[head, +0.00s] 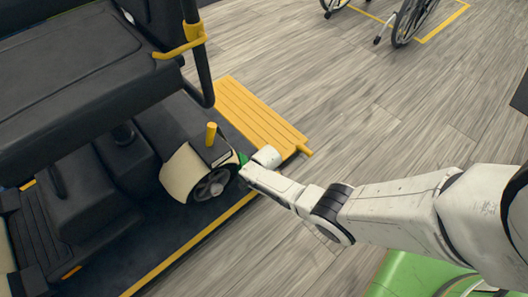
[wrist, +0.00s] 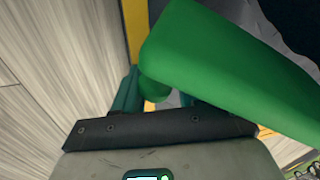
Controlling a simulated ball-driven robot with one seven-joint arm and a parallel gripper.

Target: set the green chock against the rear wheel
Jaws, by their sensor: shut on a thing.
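The green chock (head: 243,158) shows as a small green patch at my gripper's tip in the head view, beside the scooter's rear wheel (head: 212,187). In the wrist view the chock (wrist: 220,65) is large and smooth, across the upper right. My gripper (head: 252,166) is shut on it; teal fingers (wrist: 145,95) show below it in the wrist view. The wheel is dark with a grey hub, under a cream fender. My gripper mostly hides the chock in the head view, and I cannot tell whether chock and wheel touch or whether the chock rests on the surface below.
The scooter's black seat (head: 75,75) overhangs at the left. A yellow slatted ramp (head: 258,115) lies just beyond my gripper. A yellow-edged dark deck (head: 165,240) is under the scooter. A wheelchair (head: 412,18) stands at the top right. Open wood floor (head: 350,110) lies between.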

